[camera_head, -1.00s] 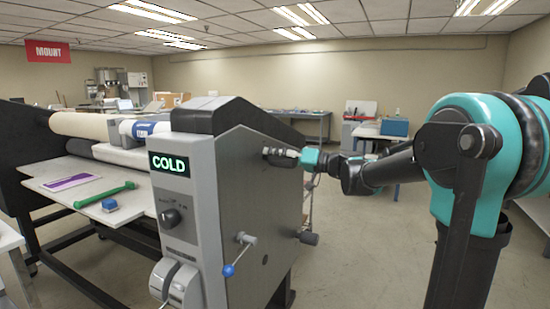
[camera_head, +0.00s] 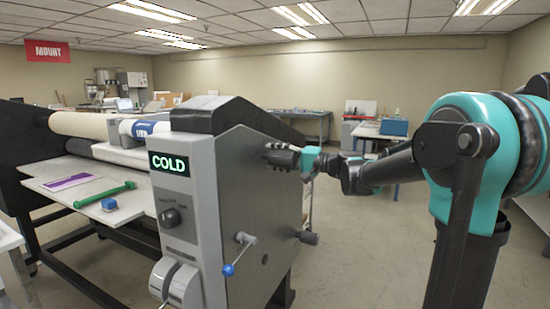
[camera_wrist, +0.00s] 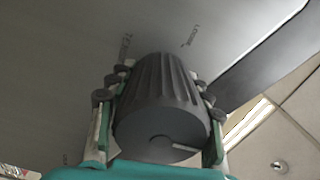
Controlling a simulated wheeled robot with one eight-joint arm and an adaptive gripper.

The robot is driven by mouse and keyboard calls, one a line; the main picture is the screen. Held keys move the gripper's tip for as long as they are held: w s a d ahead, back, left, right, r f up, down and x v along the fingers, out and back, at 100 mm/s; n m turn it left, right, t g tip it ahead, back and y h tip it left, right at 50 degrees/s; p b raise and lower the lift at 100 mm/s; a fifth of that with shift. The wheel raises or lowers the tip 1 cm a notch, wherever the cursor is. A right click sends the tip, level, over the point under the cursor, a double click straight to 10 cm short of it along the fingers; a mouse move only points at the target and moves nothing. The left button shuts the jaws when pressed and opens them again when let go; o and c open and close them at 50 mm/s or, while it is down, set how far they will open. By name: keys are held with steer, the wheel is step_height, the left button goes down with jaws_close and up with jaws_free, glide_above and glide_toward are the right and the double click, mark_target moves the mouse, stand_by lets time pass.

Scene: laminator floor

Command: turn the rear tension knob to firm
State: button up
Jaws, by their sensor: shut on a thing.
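The rear tension knob (camera_wrist: 160,105) is a dark grey, ribbed round knob, large in the wrist view. It stands out from the grey side panel of the laminator (camera_head: 238,205). A pale pointer line on its end face points to the right in that view. My gripper (camera_wrist: 158,84) is shut on the knob, with one finger on each side. In the head view my gripper (camera_head: 284,157) is at the upper part of the side panel and hides most of the knob. Small printed labels (camera_wrist: 190,36) are on the panel beyond the knob; one seems to read "Loose".
The front column has a lit COLD display (camera_head: 169,164) and a dial (camera_head: 171,218). Open floor lies to the right of the laminator.

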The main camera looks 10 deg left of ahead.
mark_target(295, 160)
stand_by(0.5)
steer(key=o, duration=1.2)
steer(key=shift+c, duration=0.2)
steer(key=v, duration=1.2)
steer(key=s+d+f+g+h, duration=0.15)
steer(key=s+f+h, duration=0.35)
steer(key=f, duration=0.5)
steer(key=s+d+f+n+h, duration=0.1)
steer(key=s+d+f+h, duration=0.2)
steer(key=s+f, duration=0.55)
steer(key=s+d+f+g+h, duration=0.1)
steer(key=s+d+f+h, duration=0.25)
steer(key=f, duration=0.95)
steer(key=s+d+f+n+h, duration=0.1)
steer(key=s+d+f+h, duration=0.4)
steer(key=s+d+f, duration=0.2)
steer(key=shift+d, duration=0.8)
